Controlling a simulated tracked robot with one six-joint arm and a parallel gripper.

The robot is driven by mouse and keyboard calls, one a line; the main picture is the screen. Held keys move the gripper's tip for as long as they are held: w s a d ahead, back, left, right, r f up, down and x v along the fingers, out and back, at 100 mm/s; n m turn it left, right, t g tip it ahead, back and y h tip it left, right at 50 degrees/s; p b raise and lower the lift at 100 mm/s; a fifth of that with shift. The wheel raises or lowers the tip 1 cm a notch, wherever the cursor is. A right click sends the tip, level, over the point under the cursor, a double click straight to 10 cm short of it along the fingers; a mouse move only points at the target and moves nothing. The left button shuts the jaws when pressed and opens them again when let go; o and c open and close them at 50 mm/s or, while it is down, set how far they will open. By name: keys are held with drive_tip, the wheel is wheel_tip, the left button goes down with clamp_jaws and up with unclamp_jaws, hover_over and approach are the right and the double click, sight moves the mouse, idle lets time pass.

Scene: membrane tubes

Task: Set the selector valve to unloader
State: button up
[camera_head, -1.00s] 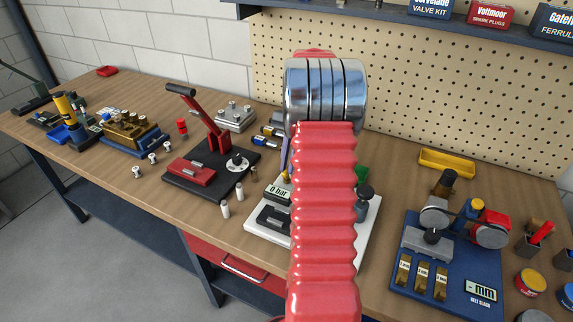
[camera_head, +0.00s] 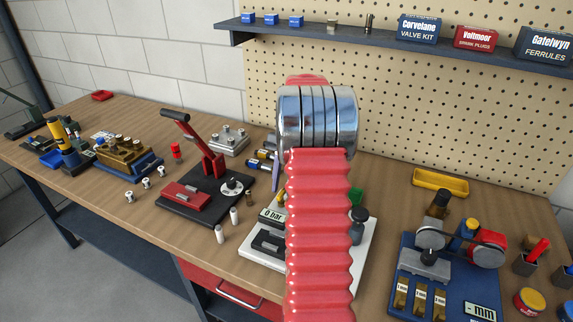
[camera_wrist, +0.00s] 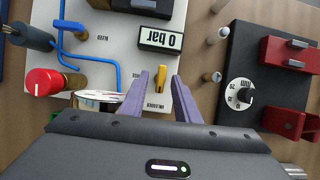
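The white pump board (camera_wrist: 100,20) fills the left and middle of the wrist view, seen upside down. A small yellow lever (camera_wrist: 161,77) stands on it just below the display (camera_wrist: 161,39) that reads 0 bar; it looks like the selector valve's handle. A small printed label (camera_wrist: 154,105) lies close to the lever, too small to read surely. My gripper (camera_wrist: 160,75) is open, its two purple fingers on either side of the lever, with a gap on both sides. In the head view, my red arm hides the lever and most of the gripper.
On the board are a red knob (camera_wrist: 43,82), blue tubing (camera_wrist: 119,70) and a round gauge (camera_wrist: 100,96) partly hidden by my gripper. A black base (camera_wrist: 245,55) with a dial and red blocks stands to the right. Loose white pegs (camera_head: 219,234) stand between them.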

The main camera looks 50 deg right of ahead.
drive_tip(key=v, duration=1.3)
drive_tip(key=shift+s, duration=0.1)
idle(0.3)
